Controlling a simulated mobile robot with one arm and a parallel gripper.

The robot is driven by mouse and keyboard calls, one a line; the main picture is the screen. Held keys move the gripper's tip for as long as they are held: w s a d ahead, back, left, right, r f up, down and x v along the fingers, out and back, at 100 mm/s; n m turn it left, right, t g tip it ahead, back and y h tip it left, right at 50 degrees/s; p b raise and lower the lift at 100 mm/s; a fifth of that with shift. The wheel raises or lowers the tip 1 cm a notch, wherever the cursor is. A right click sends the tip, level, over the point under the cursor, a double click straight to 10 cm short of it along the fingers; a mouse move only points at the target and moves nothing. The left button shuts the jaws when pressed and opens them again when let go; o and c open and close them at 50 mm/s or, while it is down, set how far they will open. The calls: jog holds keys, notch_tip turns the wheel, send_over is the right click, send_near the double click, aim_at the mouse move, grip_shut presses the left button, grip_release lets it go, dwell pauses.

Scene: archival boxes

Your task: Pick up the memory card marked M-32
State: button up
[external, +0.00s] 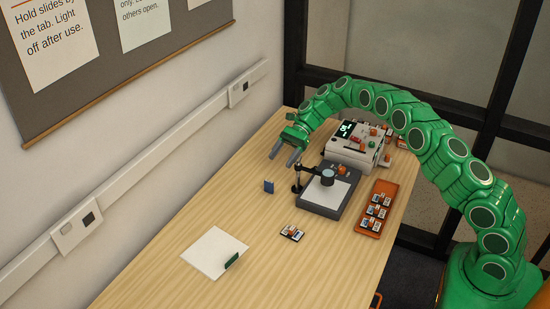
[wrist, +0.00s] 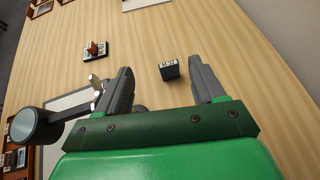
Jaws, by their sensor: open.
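My gripper (external: 283,154) is open and empty above the table, its fingers angled down. In the wrist view its two spread fingers (wrist: 165,88) reach in from the bottom. A small dark blue card (external: 269,186) stands upright on the table, below and slightly left of the fingertips in the external view. In the wrist view this card (wrist: 169,71) shows beyond the gap between the fingers, apart from them, with a pale label on its upper edge. The label is too small to read, so I cannot tell whether it says M-32.
A stand with a round lens (external: 327,176) is close to my gripper's right. A white device (external: 352,149) stands behind it. An orange tray (external: 370,228) holds several small items. A small holder (external: 292,233) and a white sheet (external: 207,253) with a green piece (external: 231,261) lie nearer the camera.

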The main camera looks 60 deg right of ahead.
send_near(269, 182)
jog(key=shift+s+a+f, duration=0.1)
jog(key=shift+a+f, duration=0.8)
jog(key=shift+x, duration=1.35)
jog(key=shift+w+x, duration=0.2)
jog(key=shift+x, duration=1.1)
jog(key=shift+w+x, duration=0.2)
jog(key=shift+x, duration=1.1)
jog(key=shift+d+r, duration=0.1)
jog(key=c, duration=1)
